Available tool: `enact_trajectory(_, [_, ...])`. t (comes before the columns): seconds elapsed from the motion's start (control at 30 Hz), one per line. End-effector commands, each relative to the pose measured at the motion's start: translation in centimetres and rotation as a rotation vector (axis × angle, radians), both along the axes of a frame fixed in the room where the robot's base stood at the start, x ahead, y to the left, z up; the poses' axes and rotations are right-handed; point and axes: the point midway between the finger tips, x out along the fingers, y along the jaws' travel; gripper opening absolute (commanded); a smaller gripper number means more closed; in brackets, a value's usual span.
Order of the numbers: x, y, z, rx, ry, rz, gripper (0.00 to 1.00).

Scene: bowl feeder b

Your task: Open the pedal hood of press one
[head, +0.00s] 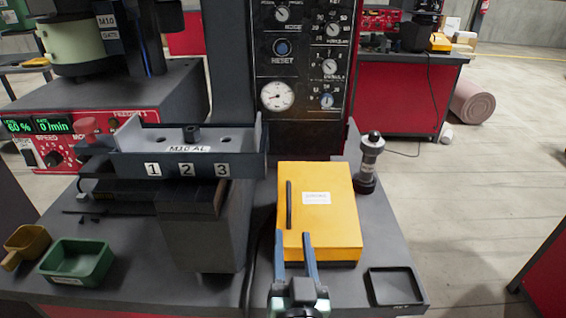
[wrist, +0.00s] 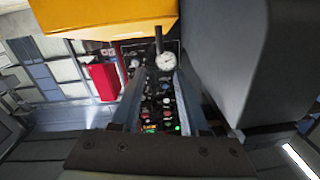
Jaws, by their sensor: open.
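The yellow pedal hood (head: 335,215) sits on the dark bench top in the head view, a boxy cover with a white label. It looks closed down. A thin black bar handle (head: 289,205) stands along its left part. My gripper (head: 294,236) is open at the hood's near left edge, its two blue fingers pointing away toward the handle. In the wrist view the hood (wrist: 100,14) fills the top left. A dark bar, seemingly the handle (wrist: 158,40), shows just beyond and between the spread fingertips (wrist: 156,76). I cannot tell if anything touches.
A dark block and fixture marked 1 2 3 (head: 187,170) stand left of the hood. A black and silver cylinder (head: 369,160) stands at its right back. A black tray (head: 394,287) lies front right. A green bin (head: 78,262) is far left. A gauge panel (head: 300,60) rises behind.

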Motion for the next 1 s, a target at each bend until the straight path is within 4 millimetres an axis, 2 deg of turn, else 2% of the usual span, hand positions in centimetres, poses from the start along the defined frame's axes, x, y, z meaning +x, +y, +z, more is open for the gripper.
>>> enact_trajectory(0.13, [0.0,-0.1,-0.1,0.005,0.014,-0.002,0.45])
enact_trajectory(0.27, [1.2,0.0,-0.2,0.005,0.013,-0.002,0.45])
enact_trajectory(0.7, [8.9,0.4,-0.1,0.005,0.012,-0.001,0.45])
enact_trajectory(1.0, [12.3,0.5,-0.2,0.004,0.013,-0.002,0.45])
